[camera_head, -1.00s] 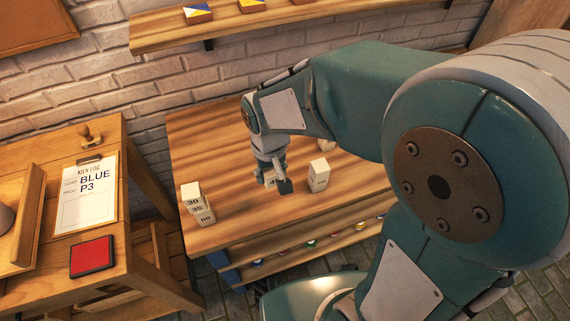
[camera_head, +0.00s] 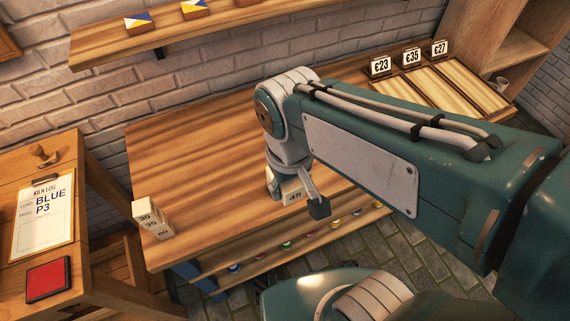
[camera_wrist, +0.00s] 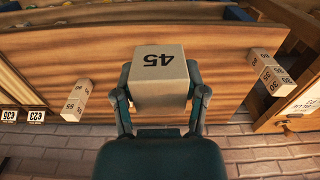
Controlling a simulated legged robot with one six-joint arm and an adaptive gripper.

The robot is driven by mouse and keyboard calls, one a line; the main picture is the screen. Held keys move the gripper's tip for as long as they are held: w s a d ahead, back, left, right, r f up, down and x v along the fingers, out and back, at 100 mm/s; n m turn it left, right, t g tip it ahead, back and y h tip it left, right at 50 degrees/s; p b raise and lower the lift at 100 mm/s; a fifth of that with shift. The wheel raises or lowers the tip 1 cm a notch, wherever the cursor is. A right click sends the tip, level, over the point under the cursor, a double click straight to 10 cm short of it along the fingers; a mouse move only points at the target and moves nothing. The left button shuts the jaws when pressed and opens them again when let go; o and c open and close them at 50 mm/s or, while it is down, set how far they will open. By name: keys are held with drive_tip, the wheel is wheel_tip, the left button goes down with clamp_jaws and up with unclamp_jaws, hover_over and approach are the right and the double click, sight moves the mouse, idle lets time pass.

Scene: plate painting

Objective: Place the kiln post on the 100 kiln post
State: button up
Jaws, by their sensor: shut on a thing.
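My gripper (camera_head: 297,198) is shut on a pale kiln post marked 45 (camera_wrist: 160,77). The wrist view shows the post between both fingers, its number upside down. In the head view the held post (camera_head: 292,191) shows near the workbench's front edge; whether it touches the wood I cannot tell. A stack of pale posts (camera_head: 150,220), with 30 and 35 readable, stands at the bench's left end. It shows at the right in the wrist view (camera_wrist: 271,73). More pale posts (camera_wrist: 77,98) stand at the left there, hidden behind my arm in the head view. I cannot read a 100 on any post.
The wooden workbench (camera_head: 190,150) is clear between the stack and my gripper. A side table (camera_head: 85,295) with a kiln log (camera_head: 43,215) and red pad (camera_head: 48,278) stands left. Price cards (camera_head: 411,57) stand at the back right. A shelf (camera_head: 170,38) hangs above.

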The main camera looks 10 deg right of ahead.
drive_tip(key=w+f, duration=0.3)
drive_tip(key=w, duration=0.1)
drive_tip(key=w+f, duration=0.3)
drive_tip(key=w, duration=0.1)
drive_tip(key=w+a+f, duration=0.1)
drive_tip(key=w+f, duration=0.1)
drive_tip(key=w, duration=0.2)
drive_tip(key=shift+w+f, duration=0.25)
drive_tip(key=shift+f, duration=0.15)
drive_tip(key=shift+w+a+f, duration=0.2)
drive_tip(key=shift+w+d+f, duration=0.1)
drive_tip(key=shift+w+f, duration=0.05)
drive_tip(key=shift+f, duration=0.75)
drive_tip(key=shift+w+d+f, duration=0.1)
drive_tip(key=shift+f, duration=0.8)
drive_tip(key=o, duration=1.2)
drive_tip(key=shift+a+f, duration=0.1)
drive_tip(key=shift+a, duration=0.05)
drive_tip(key=shift+o, duration=0.2)
